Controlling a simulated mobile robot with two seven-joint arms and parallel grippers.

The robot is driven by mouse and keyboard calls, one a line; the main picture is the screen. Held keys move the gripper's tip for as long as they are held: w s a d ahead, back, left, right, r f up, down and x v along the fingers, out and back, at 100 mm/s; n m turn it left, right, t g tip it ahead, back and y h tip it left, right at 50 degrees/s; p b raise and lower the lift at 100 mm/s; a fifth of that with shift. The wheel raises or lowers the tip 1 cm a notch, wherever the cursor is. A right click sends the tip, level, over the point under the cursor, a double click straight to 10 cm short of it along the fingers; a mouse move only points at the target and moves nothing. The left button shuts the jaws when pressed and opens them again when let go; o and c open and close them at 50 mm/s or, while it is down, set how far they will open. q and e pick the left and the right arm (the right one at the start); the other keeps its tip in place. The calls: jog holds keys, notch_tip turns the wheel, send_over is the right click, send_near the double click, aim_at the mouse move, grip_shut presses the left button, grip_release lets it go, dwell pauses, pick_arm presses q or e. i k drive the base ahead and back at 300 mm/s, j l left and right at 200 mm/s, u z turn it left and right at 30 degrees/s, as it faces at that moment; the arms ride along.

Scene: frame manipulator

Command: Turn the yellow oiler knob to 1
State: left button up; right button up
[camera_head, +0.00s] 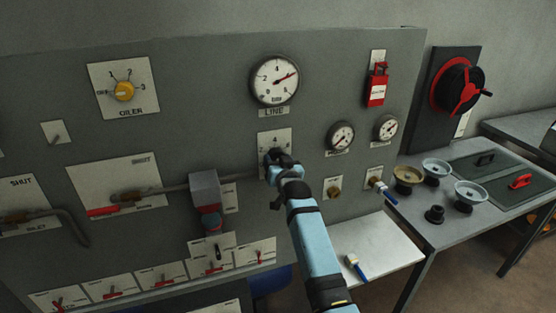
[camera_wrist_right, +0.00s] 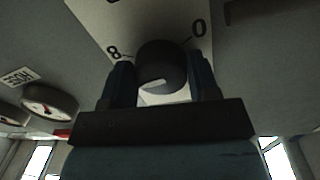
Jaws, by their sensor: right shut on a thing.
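The yellow oiler knob (camera_head: 124,91) sits on a white plate marked OFF, 1, 2, 3 at the upper left of the grey panel in the head view. Its exact pointing is too small to tell. My right gripper (camera_head: 275,158) is well to the right of it, at a white plate below the LINE gauge. In the right wrist view its two fingers are shut on a dark round knob (camera_wrist_right: 162,66), one on each side. That knob has a light pointer mark, and its plate shows 8 and 0. My left gripper is not in view.
The LINE gauge (camera_head: 274,80) is just above my right gripper. A grey box with a red part (camera_head: 208,203) and a pipe stick out to its left. A red tag (camera_head: 377,85) hangs to the right. The panel between the gauge and the oiler plate is bare.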

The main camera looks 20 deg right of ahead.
aim_at(124, 90)
jog(key=k, duration=0.95)
jog(key=j, duration=0.1)
